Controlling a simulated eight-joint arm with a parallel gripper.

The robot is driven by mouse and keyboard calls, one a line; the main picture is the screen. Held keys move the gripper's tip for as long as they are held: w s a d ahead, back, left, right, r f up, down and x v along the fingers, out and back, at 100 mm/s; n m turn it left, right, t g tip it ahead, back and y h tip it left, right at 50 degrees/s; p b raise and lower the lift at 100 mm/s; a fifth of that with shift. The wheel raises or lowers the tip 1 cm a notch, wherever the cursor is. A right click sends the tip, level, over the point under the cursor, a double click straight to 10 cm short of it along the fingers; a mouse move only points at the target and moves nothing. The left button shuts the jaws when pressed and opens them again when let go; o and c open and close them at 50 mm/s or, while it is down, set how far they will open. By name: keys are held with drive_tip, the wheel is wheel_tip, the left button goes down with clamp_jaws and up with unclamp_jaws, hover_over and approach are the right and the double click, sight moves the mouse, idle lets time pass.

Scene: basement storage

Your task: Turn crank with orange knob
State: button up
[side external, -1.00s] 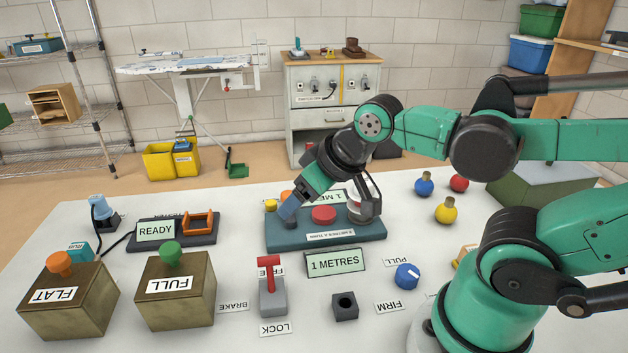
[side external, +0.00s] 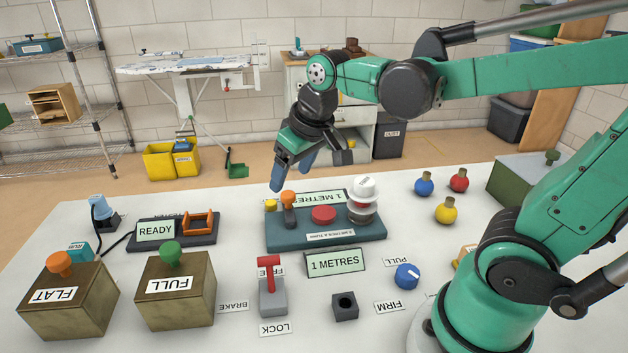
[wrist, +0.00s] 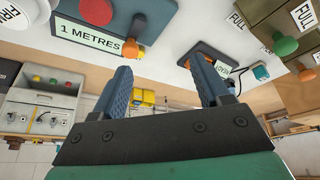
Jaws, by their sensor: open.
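The orange knob (side external: 288,197) tops a dark grey crank at the left of the teal base (side external: 345,237) on the white table. In the wrist view the orange knob (wrist: 131,49) shows in front of the teal panel marked "1 METRES" (wrist: 88,36). My gripper (side external: 291,172) is open and empty, pointing down above the knob and apart from it. Its two blue fingers (wrist: 166,88) show with a clear gap in the wrist view. The same base carries a red button (side external: 323,214), a red-and-white domed piece (side external: 363,200) and a small yellow knob (side external: 271,205).
A box with a green knob (side external: 174,290), a box with an orange knob (side external: 68,297), a red lever (side external: 270,275) and a blue dial (side external: 407,276) stand in front. Blue, red and yellow round pieces lie at right. The "READY" unit (side external: 173,231) is at left.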

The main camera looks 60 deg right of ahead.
sight(289, 193)
drive_tip(key=w+d+f+g, duration=0.1)
drive_tip(key=w+d, duration=0.1)
drive_tip(key=w+d+f+g, duration=0.1)
drive_tip(key=w+d, duration=0.1)
drive_tip(key=w+d+f+m+g, duration=0.1)
drive_tip(key=w+d+f+g, duration=0.1)
drive_tip(key=shift+w, duration=0.3)
drive_tip(key=shift+w+d+f, duration=0.1)
drive_tip(key=shift+d+f, duration=0.05)
drive_tip(key=shift+f, duration=2.75)
clamp_jaws()
